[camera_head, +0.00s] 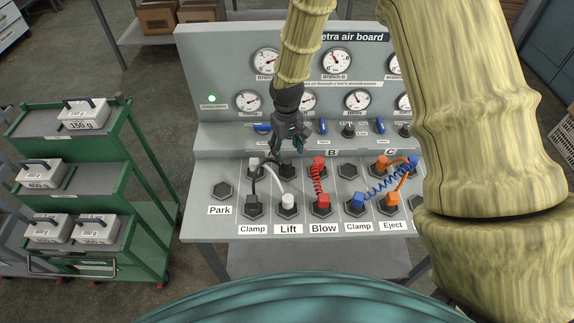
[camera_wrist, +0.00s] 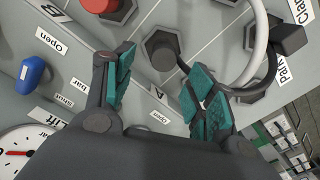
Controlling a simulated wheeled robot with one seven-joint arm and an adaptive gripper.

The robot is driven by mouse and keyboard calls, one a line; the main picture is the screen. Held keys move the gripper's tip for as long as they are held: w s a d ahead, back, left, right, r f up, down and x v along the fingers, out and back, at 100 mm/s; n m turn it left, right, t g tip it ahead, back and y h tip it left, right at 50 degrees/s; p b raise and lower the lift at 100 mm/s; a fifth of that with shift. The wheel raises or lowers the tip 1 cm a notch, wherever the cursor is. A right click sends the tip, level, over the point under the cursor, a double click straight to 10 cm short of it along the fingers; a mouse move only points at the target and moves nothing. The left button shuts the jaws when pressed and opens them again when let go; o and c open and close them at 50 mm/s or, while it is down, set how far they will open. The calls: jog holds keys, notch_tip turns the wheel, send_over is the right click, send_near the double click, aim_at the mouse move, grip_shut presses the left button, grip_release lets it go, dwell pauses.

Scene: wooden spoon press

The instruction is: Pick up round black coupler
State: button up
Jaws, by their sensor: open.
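The round black coupler (camera_wrist: 162,46) sits in a hexagonal socket in the upper row of the air board, with a black hose running from it. In the head view the coupler (camera_head: 287,170) is partly hidden below my gripper. My gripper (camera_head: 288,152) is over it, its jaws pointing down at the board. In the wrist view my gripper (camera_wrist: 158,88) is open and empty. The coupler shows in the gap ahead of the teal-padded fingers. I see no finger touching it.
A square black coupler (camera_head: 254,199) sits at Clamp, and a white coupler (camera_head: 287,201) at Lift. Black and white hoses (camera_head: 273,178) loop close by. A red coupler (camera_head: 318,163) is to the right. Blue valve handles (camera_head: 262,128) and gauges (camera_head: 247,103) stand behind.

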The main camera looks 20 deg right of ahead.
aim_at(287, 161)
jog(key=shift+s+a+f+p, duration=0.1)
jog(key=shift+s+f+p, duration=0.15)
jog(key=shift+f+p, duration=0.6)
jog(key=shift+s+f+p, duration=0.2)
jog(key=shift+f+p, duration=0.2)
jog(key=shift+f, duration=1.9)
jog(key=shift+c, duration=0.3)
jog(key=c, duration=1.1)
jog(key=shift+c, duration=0.2)
